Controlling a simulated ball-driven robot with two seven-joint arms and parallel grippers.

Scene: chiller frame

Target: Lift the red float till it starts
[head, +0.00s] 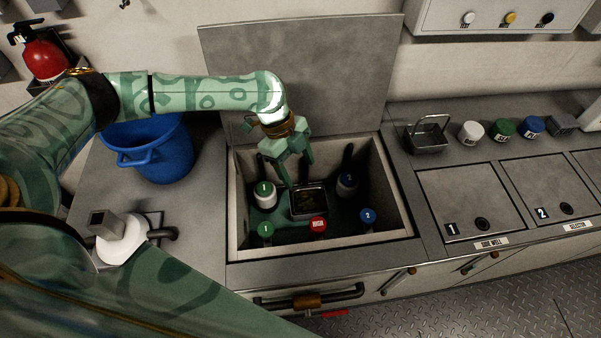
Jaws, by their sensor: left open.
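The red float (317,225) is a small red-topped cylinder with a pale label, in the open well (238,212) between the green and blue pieces. My left gripper (294,176) reaches down into the well from above. Its green fingers are open and empty, above and to the left of the red float and not touching it. The lower part of the red float is hard to make out in the dark well. My right gripper does not show.
Green-marked (265,230) and blue-marked (367,216) pieces flank the float. A dark tray (309,201) sits behind it. The raised lid (300,75) stands behind the well. A blue bucket (155,150) stands left; a wire basket (428,134) and several capped jars stand right.

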